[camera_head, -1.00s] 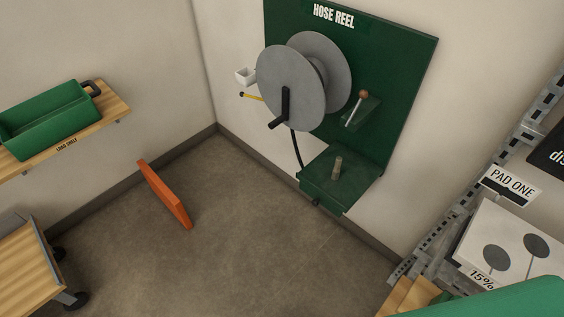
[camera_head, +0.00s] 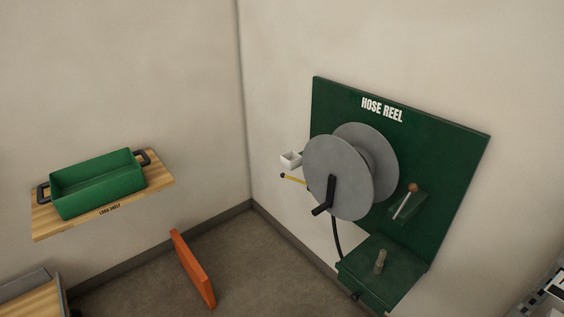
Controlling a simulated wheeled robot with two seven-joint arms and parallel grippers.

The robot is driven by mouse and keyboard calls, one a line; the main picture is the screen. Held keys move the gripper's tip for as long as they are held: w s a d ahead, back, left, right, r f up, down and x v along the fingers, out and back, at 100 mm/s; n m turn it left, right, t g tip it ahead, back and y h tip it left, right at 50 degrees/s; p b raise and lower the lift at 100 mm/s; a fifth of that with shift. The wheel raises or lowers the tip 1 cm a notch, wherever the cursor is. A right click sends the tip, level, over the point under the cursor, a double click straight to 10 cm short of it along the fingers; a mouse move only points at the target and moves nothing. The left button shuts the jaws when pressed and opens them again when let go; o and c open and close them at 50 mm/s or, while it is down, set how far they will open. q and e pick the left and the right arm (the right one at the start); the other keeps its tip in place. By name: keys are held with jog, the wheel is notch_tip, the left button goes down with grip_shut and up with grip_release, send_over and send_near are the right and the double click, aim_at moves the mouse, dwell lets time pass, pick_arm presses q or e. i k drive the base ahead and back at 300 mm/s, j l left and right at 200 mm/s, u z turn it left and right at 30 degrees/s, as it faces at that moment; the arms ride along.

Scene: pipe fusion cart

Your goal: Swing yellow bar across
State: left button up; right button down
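A thin yellow bar (camera_head: 294,180) with a dark knob at its left end sticks out to the left from behind the grey hose reel (camera_head: 340,178). Its right end is hidden by the reel's disc or lies close to its edge. The reel is mounted on a green board (camera_head: 452,150) marked "HOSE REEL" and has a black crank handle (camera_head: 328,195) in front. Neither of my grippers shows in the head view.
A wooden wall shelf (camera_head: 155,190) holds a green tray (camera_head: 100,185) with dark handles. An orange panel (camera_head: 193,268) stands on the floor left of the reel. A lever with a brown knob (camera_head: 412,188) and a green box (camera_head: 380,275) are on the board. Bare floor (camera_head: 250,265) lies between.

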aim_at(283, 175)
jog(key=i+j+z, duration=0.1)
jog(key=j, duration=0.55)
jog(key=i+j+u, duration=0.15)
jog(key=i+j, duration=0.35)
jog(key=i+j+u, duration=0.2)
jog(key=i+j, duration=0.25)
jog(key=i, duration=0.15)
jog(key=i+j+u, duration=0.15)
jog(key=i+j, duration=0.25)
jog(key=i, duration=0.15)
